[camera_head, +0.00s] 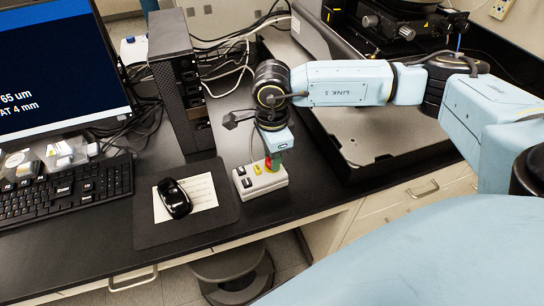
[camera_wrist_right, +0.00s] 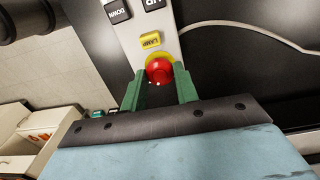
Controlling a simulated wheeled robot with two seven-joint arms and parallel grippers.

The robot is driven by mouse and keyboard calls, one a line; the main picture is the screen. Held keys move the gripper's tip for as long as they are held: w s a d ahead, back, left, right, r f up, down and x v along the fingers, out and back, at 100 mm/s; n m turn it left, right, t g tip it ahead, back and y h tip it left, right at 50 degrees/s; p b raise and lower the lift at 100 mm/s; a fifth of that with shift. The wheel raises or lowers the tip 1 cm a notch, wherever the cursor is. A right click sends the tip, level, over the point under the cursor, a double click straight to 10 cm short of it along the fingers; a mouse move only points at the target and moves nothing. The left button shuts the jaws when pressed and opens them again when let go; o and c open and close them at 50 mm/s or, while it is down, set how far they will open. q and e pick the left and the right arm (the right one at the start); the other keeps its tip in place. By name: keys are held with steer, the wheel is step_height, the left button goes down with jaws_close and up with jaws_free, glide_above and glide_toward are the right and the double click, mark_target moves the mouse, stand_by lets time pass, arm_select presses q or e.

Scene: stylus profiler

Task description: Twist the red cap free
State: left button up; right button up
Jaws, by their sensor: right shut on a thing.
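The red cap (camera_wrist_right: 159,70) is a round knob on a yellow base at one end of a light grey control box (camera_wrist_right: 158,21). In the head view the box (camera_head: 262,184) sits on the black bench, and the cap is mostly hidden by my gripper. My right gripper (camera_wrist_right: 159,88) points down over the box, its two green fingers shut on the red cap, one on each side. In the head view the right gripper (camera_head: 273,160) is at the box's right end. My left gripper is not in view.
A black mouse (camera_head: 174,198) on a paper and dark mat lies left of the box. A keyboard (camera_head: 66,193), monitor (camera_head: 58,65) and black computer tower (camera_head: 181,85) stand further left. A grey instrument platform (camera_head: 385,135) is at the right. The bench's front edge is close.

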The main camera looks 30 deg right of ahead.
steer(key=o, duration=1.1)
steer(key=shift+o, duration=0.2)
steer(key=shift+r+p, duration=2.35)
steer(key=shift+r, duration=1.65)
step_height(320, 180, up, 13)
steer(key=b, duration=0.1)
steer(key=shift+r+b, duration=0.2)
steer(key=shift+b, duration=0.1)
